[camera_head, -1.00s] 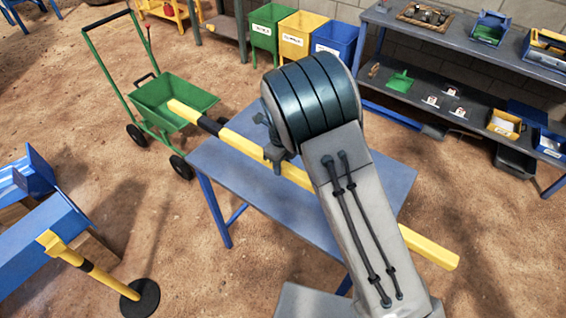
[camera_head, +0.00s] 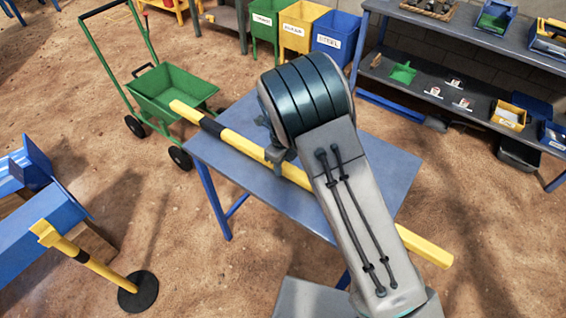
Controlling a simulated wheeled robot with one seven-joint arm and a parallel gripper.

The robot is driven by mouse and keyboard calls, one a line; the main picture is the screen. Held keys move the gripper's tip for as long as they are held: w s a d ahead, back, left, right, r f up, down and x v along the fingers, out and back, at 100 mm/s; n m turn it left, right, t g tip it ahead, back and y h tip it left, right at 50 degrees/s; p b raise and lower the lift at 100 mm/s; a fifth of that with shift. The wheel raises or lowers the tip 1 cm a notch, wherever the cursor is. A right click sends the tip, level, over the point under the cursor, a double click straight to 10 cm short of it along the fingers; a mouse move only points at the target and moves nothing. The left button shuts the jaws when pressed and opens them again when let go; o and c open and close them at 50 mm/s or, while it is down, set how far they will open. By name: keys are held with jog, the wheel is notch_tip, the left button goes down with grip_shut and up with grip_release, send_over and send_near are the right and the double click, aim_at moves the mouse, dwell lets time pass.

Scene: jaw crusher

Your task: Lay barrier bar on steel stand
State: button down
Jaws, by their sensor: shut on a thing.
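The barrier bar (camera_head: 228,138), long and yellow with a black band, runs diagonally across the view. My gripper (camera_head: 277,157) is shut on it near the middle, its fingers partly hidden by my wrist. The bar is over the blue-grey top of a blue-legged table (camera_head: 370,170), which seems to be the steel stand. Both bar ends stick out past the tabletop. I cannot tell whether the bar touches the top or hangs just above it. My forearm hides part of the bar and tabletop.
A green cart (camera_head: 172,93) stands close to the bar's left end. A yellow post (camera_head: 100,267) on a round black base stands at lower left by a blue frame (camera_head: 35,240). Labelled bins (camera_head: 335,38) and a shelf bench (camera_head: 465,50) stand behind. Bare dirt floor surrounds the table.

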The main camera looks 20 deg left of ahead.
jog(key=shift+f, duration=0.3)
dwell(0.9)
jog(key=c, duration=0.9)
grip_release()
jog(key=shift+r, duration=0.1)
jog(key=shift+r+p, duration=4.05)
jog(key=shift+r, duration=1.4)
jog(key=shift+r+p, duration=1.8)
jog(key=shift+r, duration=1.15)
